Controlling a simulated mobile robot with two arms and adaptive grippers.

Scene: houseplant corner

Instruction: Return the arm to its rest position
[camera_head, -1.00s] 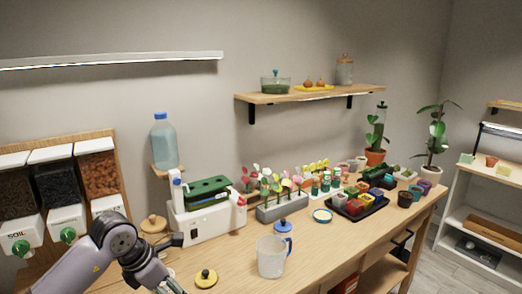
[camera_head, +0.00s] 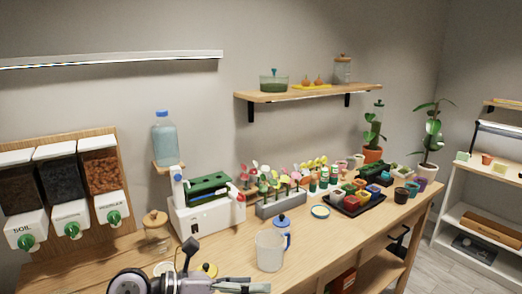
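My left arm enters at the bottom left of the head view, in front of the bench's near edge. Its gripper (camera_head: 245,284) is low at the bottom edge, pointing right, in front of the clear jug. It is partly cut off by the frame, and I cannot make out the gap between its fingers. I see nothing held in it. My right gripper is not in view.
A clear jug (camera_head: 270,251) and a blue-lidded jar (camera_head: 283,226) stand near the gripper. The front right of the bench (camera_head: 345,247) is clear.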

